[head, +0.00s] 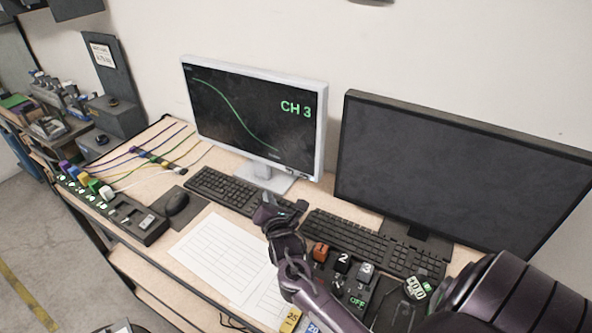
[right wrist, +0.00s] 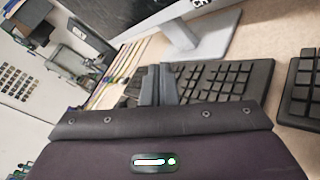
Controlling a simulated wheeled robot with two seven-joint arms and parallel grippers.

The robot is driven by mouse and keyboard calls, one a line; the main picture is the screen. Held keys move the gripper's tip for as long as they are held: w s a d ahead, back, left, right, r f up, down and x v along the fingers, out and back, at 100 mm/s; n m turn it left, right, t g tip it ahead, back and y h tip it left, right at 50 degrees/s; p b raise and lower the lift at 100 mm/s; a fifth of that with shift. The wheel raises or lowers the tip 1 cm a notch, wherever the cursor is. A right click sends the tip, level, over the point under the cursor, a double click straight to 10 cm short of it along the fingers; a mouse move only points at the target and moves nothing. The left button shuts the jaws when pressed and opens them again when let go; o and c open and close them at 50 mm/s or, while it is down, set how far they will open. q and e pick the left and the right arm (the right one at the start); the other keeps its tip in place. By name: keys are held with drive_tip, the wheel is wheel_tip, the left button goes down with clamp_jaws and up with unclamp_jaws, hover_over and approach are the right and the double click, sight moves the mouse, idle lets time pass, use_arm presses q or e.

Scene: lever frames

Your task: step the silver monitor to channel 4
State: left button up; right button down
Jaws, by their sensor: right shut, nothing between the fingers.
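The silver monitor (head: 255,112) stands at the back of the desk and its screen reads CH 3 in green beside a green curve. Its foot and part of its lower edge show at the top of the right wrist view (right wrist: 205,38). My right gripper (head: 268,205) is shut and empty, in front of the silver monitor's foot and over the right end of its keyboard (head: 222,188). In the right wrist view its closed fingertips (right wrist: 157,72) point toward the keyboard and foot. I cannot tell whether they touch anything. My left gripper is not in view.
A black monitor (head: 450,170) with a dark screen stands at right, behind a second keyboard (head: 350,240). A switch box (head: 345,290) sits near my right arm. Paper sheets (head: 220,255) lie in front.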

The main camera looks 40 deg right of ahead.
sight(289, 171)
use_arm(q)
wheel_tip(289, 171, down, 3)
drive_tip(key=b, duration=0.3)
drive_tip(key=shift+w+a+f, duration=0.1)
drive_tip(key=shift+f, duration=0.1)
use_arm(e)
drive_tip(key=w+d, duration=0.3)
drive_tip(key=d, duration=0.4)
drive_tip(key=shift+w+d, duration=0.25)
drive_tip(key=shift+d, duration=0.15)
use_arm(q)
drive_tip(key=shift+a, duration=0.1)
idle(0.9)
use_arm(e)
drive_tip(key=shift+d, duration=0.1)
idle(0.5)
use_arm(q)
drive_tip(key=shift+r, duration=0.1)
use_arm(e)
drive_tip(key=shift+w+d, duration=0.15)
drive_tip(key=shift+d, duration=0.15)
